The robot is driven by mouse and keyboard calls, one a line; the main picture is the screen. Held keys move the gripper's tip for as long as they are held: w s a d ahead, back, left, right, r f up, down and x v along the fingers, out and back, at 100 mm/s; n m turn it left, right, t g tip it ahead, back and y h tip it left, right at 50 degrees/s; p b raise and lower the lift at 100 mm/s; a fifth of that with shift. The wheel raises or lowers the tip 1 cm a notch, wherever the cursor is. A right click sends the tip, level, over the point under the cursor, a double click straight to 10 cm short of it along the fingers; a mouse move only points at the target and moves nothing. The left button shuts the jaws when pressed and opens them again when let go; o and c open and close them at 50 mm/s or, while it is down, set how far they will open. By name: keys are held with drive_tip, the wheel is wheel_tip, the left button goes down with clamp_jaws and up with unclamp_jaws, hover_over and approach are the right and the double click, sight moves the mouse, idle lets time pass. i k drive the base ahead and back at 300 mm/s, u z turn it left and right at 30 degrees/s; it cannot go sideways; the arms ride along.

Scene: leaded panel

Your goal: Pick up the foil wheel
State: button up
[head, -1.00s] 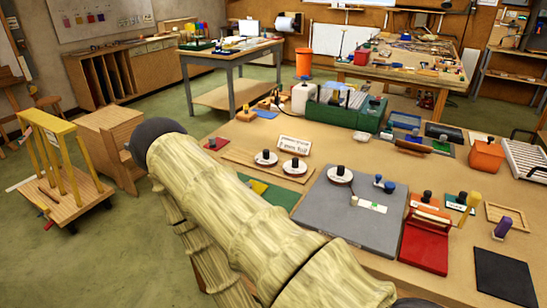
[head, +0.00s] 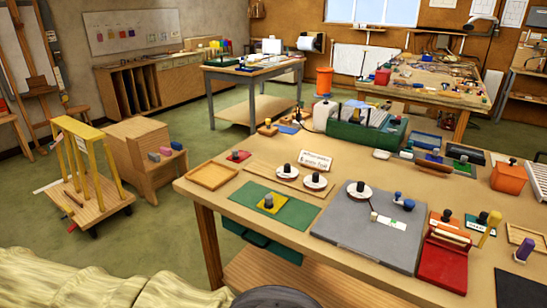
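Three white discs with dark knobs lie on the near workbench. One disc (head: 359,195) is on the grey board (head: 335,225). Two more, a left disc (head: 287,174) and a right disc (head: 314,184), sit along a wooden strip behind a green mat. Any of these could be the foil wheel; I cannot tell which from their looks. A small white sign (head: 315,160) stands behind the pair, its writing too small to read. Part of my arm shows at the bottom left, well in front of the bench. My gripper's fingers are not in view.
The green mat (head: 245,200) holds a yellow block with a knob. A red tray (head: 440,270), a green box (head: 350,130) and an orange bin (head: 508,177) stand on the same bench (head: 190,190). A yellow-framed cart (head: 105,205) and wooden steps (head: 150,185) are at left.

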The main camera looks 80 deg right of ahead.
sight(358, 193)
drive_tip(key=k, duration=1.35)
drive_tip(key=z, duration=0.9)
